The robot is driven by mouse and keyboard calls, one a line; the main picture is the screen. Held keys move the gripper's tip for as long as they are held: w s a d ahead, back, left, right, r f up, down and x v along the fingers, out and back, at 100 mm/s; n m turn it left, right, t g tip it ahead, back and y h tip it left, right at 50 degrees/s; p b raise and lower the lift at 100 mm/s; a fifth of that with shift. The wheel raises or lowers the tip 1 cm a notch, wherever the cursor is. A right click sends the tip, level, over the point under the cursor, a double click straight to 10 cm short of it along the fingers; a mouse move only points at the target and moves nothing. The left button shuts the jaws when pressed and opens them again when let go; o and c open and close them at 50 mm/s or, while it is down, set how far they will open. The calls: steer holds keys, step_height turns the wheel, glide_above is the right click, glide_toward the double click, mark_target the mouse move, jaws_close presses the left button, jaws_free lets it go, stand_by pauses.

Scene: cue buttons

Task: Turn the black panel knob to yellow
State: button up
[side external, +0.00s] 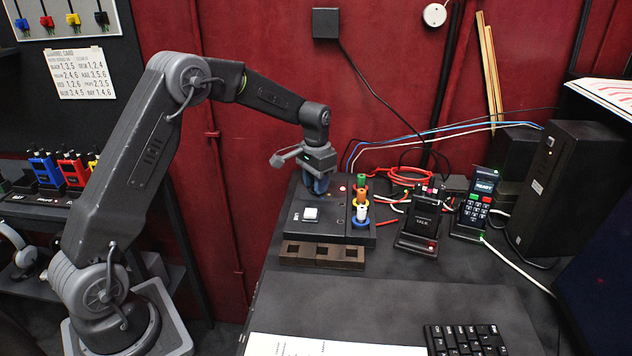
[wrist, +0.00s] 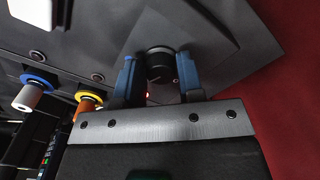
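The black knob (wrist: 159,62) sits on the dark panel (wrist: 215,42) in the wrist view, between the two blue fingers of my gripper (wrist: 157,68). A narrow gap shows between each finger and the knob, so the fingers look open around it. Which colour the knob points to cannot be told. In the side view my gripper (side external: 319,184) points down over the back of the black panel box (side external: 310,228) and hides the knob. A small red light (side external: 343,189) glows on the panel, to the right of my gripper.
A brown slotted tray (side external: 322,255) lies in front. Handsets (side external: 420,220) and cables (side external: 400,175) are further right.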

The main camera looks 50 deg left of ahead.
steer(key=o, duration=0.4)
step_height(320, 180, up, 14)
steer(key=shift+f, duration=0.1)
stand_by(0.4)
stand_by(0.3)
steer(key=s+d+r+t, duration=0.2)
steer(key=s+d+r, duration=0.25)
steer(key=s, duration=0.35)
steer(key=s+d+r+t, duration=0.1)
steer(key=s+d+r, duration=0.2)
steer(key=s+d, duration=0.35)
steer(key=s+d+f+t, duration=0.1)
steer(key=s+f, duration=0.1)
steer(key=s, duration=0.3)
steer(key=s+d+f, duration=0.1)
steer(key=s, duration=0.4)
steer(key=s+d+f+t, duration=0.1)
steer(key=s+f, duration=0.1)
steer(key=s, duration=0.3)
steer(key=shift+s+d+f+t, duration=0.15)
steer(key=shift+d+f+t, duration=0.15)
steer(key=shift+f, duration=0.05)
